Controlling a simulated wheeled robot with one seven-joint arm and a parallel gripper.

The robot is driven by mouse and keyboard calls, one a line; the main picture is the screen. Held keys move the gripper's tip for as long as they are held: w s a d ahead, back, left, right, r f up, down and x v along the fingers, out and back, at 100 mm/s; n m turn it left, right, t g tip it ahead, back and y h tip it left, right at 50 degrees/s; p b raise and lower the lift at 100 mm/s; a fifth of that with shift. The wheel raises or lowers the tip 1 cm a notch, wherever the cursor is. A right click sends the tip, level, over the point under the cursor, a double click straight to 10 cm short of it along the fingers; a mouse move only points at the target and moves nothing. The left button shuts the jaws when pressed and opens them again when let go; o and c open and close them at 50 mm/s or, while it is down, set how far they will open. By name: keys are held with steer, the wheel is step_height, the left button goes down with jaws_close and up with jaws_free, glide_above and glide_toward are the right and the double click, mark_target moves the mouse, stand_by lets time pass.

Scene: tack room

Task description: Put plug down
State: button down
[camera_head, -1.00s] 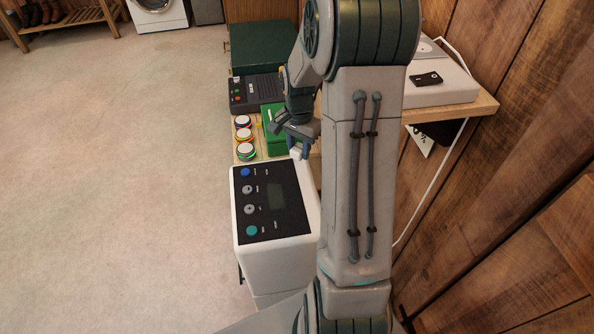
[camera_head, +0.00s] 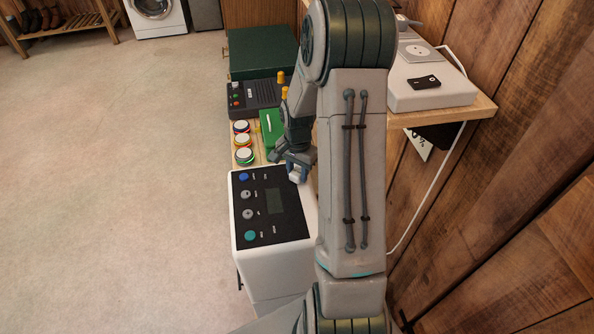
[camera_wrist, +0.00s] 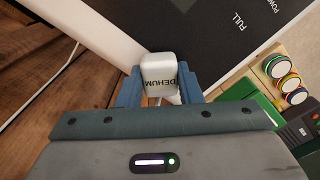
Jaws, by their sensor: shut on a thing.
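A white plug (camera_wrist: 158,68) marked "DEHUM" sits between the two blue fingers of my gripper (camera_wrist: 160,85) in the wrist view. The fingers are shut on its sides. In the head view, my gripper (camera_head: 297,172) holds the plug over the far right edge of the white machine with the black control panel (camera_head: 270,205). My arm hides part of that area. I cannot tell whether the plug touches the machine.
A white socket unit (camera_head: 425,84) stands on the wooden shelf (camera_head: 470,110) at right. The floor at left is clear.

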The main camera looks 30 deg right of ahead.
mark_target(297, 172)
steer(key=shift+f+b, duration=0.3)
steer(key=shift+f, duration=0.15)
steer(key=c, duration=1)
jaws_free()
steer(key=shift+r, duration=0.2)
step_height(297, 172, up, 12)
steer(key=p, duration=0.2)
steer(key=s+a+r+n+t, duration=0.1)
steer(key=s+a+r+n, duration=0.2)
steer(key=s, duration=0.3)
steer(key=s+a+r+n, duration=0.3)
steer(key=s+a+n, duration=0.2)
steer(key=s+a, duration=0.1)
steer(key=s+a+r+n+t, duration=0.1)
steer(key=s+a+r+n, duration=0.2)
steer(key=s+a+n, duration=0.1)
steer(key=shift+s+a+r+t, duration=0.15)
steer(key=shift+s+a, duration=0.15)
steer(key=shift+s, duration=0.4)
steer(key=shift+s+a+t, duration=0.15)
steer(key=shift+s+a, duration=0.15)
steer(key=shift+s, duration=0.35)
